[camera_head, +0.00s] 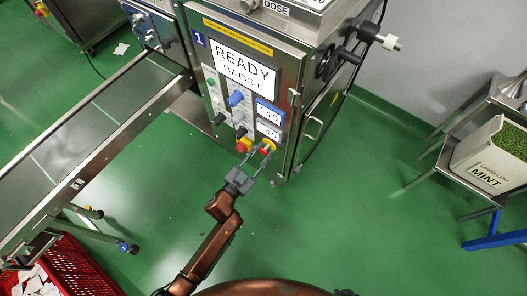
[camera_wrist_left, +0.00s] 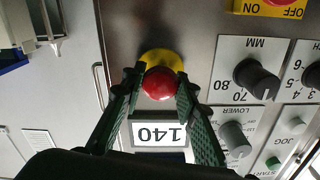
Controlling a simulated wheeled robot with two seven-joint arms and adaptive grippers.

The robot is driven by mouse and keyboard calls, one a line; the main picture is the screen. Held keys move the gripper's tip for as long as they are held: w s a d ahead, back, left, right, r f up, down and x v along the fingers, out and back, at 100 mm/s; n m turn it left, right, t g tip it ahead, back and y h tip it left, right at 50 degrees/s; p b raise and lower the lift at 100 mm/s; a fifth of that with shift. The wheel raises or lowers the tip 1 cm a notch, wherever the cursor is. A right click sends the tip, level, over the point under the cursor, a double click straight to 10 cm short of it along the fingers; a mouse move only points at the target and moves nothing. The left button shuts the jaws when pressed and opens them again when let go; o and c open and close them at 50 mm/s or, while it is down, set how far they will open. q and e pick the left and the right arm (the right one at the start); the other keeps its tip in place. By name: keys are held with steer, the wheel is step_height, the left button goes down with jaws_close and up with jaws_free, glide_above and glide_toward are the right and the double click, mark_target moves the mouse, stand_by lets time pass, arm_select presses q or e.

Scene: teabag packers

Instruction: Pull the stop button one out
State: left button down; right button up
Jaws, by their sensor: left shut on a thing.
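The stop button one is a red mushroom button on a yellow base. In the left wrist view the red button (camera_wrist_left: 159,84) sits between my fingertips. In the head view the button (camera_head: 267,147) is at the lower right of the front panel of the machine marked 1. My left gripper (camera_head: 261,157) reaches up to it from below. In the left wrist view my gripper's (camera_wrist_left: 159,90) two green-padded fingers are closed on the button's sides. I cannot tell whether the button is in or out. My right gripper is not in view.
The machine's screen (camera_head: 244,69) reads READY, BAGS 0. A red and yellow ON/OFF switch (camera_head: 244,145) is just left of the button, and black knobs (camera_wrist_left: 257,79) are close by. A conveyor (camera_head: 95,125) runs at left. A mint tub (camera_head: 490,158) stands at right. Green floor is open between.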

arm_select(q)
steer(key=shift+s+d, duration=0.1)
steer(key=c, duration=1.5)
jaws_free()
steer(key=shift+o, duration=0.2)
steer(key=v, duration=1.2)
